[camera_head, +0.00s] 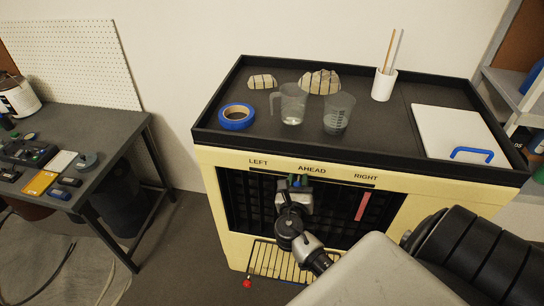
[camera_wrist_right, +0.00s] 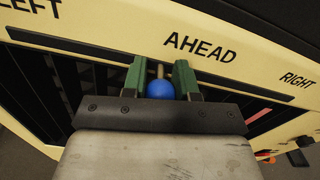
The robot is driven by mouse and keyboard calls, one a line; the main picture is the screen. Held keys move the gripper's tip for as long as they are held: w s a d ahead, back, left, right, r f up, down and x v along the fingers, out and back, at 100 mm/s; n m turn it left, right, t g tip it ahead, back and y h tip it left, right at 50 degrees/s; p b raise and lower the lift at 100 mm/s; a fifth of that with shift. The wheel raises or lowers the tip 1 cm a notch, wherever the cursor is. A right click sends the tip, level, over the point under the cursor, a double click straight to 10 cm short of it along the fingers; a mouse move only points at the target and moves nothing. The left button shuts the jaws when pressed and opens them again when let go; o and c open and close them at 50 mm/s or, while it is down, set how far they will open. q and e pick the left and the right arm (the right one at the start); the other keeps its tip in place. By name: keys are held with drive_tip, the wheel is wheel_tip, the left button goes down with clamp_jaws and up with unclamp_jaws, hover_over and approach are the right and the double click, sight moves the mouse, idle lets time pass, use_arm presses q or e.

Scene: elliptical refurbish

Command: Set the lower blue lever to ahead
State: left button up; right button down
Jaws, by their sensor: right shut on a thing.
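The blue lever shows as a round blue knob (camera_wrist_right: 160,89) on a short stem in the right wrist view. It sits between the two green fingers of my right gripper (camera_wrist_right: 161,80), which is shut on it. In the head view the right gripper (camera_head: 294,182) is at the front panel, a little left of below the AHEAD label (camera_head: 312,170). The lever is mostly hidden there by the gripper and wrist. The LEFT label (camera_head: 258,162) and RIGHT label (camera_head: 366,177) flank it along the slot. My left gripper is not in view.
The cream cabinet (camera_head: 440,190) carries a dark tray top with measuring cups (camera_head: 339,112), blue tape (camera_head: 236,117), and a white board (camera_head: 452,132). A red strip (camera_head: 362,206) is on the panel's right. A red knob (camera_head: 247,283) sticks out low by the grille.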

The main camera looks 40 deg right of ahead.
drive_tip(key=s+d, duration=0.2)
drive_tip(key=shift+s+d, duration=0.1)
drive_tip(key=shift+s, duration=0.2)
drive_tip(key=c, duration=0.9)
unclamp_jaws()
drive_tip(key=shift+o, duration=0.2)
drive_tip(key=b, duration=0.2)
approach(311, 176)
drive_tip(key=v, duration=0.4)
drive_tip(key=shift+d, duration=0.15)
